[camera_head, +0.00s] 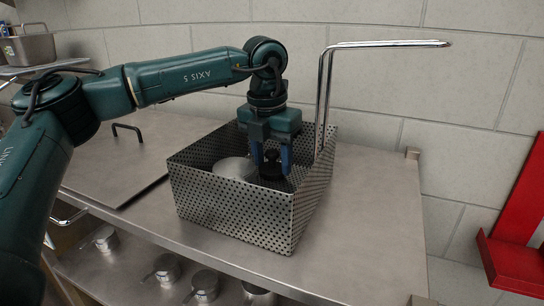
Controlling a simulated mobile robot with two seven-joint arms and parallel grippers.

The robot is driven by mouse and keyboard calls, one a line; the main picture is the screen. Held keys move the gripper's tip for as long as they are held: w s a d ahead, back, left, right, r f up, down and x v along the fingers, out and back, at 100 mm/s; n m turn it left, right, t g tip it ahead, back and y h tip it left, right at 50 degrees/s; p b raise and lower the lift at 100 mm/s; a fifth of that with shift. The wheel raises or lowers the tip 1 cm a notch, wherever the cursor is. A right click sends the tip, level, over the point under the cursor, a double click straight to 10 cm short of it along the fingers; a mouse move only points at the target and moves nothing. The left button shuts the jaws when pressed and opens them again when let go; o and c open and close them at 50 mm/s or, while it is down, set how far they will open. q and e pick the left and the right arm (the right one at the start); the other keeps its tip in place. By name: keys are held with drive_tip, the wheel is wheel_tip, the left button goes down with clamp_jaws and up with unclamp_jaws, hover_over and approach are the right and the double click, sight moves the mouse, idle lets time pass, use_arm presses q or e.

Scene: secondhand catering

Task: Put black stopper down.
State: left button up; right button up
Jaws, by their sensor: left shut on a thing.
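The black stopper (271,168) is inside a perforated metal basket (235,215) on the steel counter. My left gripper (272,160) reaches down into the basket from above, with its blue fingers shut on the top of the stopper. The basket's near wall partly hides the area below, so I cannot tell whether the stopper touches the basket floor. My right gripper is not in view.
A rounded pale metal thing (235,168) lies in the basket left of the stopper. The basket's tall bent handle (325,95) rises at the right. A flat lid (115,165) lies left. The counter (375,220) is clear on the right.

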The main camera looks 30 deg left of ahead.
sight(268, 170)
use_arm(q)
drive_tip(key=o, duration=1)
drive_tip(key=shift+f, duration=0.15)
drive_tip(key=shift+r, duration=0.35)
drive_tip(key=r, duration=0.4)
drive_tip(key=s+r, duration=0.1)
drive_tip(key=r, duration=0.6)
drive_tip(key=shift+s+r, duration=0.2)
drive_tip(key=shift+r, duration=0.15)
